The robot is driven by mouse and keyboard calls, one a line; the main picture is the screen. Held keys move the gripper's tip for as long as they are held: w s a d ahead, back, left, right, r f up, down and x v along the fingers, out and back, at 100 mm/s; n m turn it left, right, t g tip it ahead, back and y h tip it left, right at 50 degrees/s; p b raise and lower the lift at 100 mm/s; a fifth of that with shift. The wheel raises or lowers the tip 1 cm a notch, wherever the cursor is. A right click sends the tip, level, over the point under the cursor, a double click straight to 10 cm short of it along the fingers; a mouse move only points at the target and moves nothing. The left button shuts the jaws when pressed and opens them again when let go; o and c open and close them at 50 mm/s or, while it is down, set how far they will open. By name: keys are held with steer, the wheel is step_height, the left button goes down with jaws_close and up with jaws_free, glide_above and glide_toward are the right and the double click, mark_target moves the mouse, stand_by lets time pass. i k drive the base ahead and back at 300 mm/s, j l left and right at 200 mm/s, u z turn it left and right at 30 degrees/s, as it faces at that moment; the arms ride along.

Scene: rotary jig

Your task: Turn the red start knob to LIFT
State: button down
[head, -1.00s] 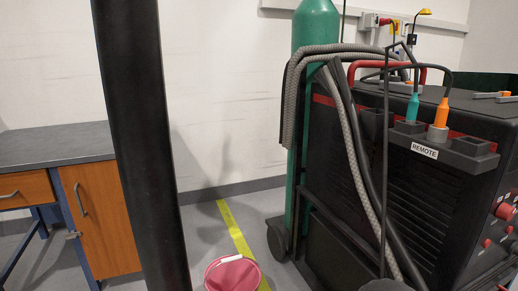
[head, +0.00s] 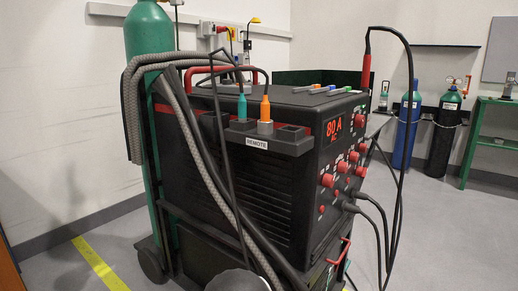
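A black welding machine (head: 235,180) on a wheeled cart stands in the middle of the head view. Its front panel (head: 338,165), seen at a slant, carries several red knobs, such as an upper knob (head: 360,120) and a lower left knob (head: 327,180). The labels by the knobs are too small to read, so I cannot tell which one is the start knob or where it points. A lit red display (head: 334,127) reads "80 A" with smaller letters below. My gripper is not in view, and nothing visible touches the panel.
Black cables (head: 378,225) hang in front of the panel from its lower sockets and a red-handled torch (head: 367,65). Grey hoses (head: 190,130) drape over the left side by a green cylinder (head: 150,50). Blue (head: 405,130) and black (head: 443,130) cylinders stand behind. Floor (head: 455,240) at right is clear.

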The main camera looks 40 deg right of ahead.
mark_target(363, 148)
steer(key=k+l+z, duration=0.1)
steer(key=l+z, duration=0.2)
steer(key=z, duration=0.2)
steer(key=l+z, duration=0.35)
steer(key=z, duration=0.15)
steer(key=l+z, duration=0.45)
steer(key=k+j, duration=0.05)
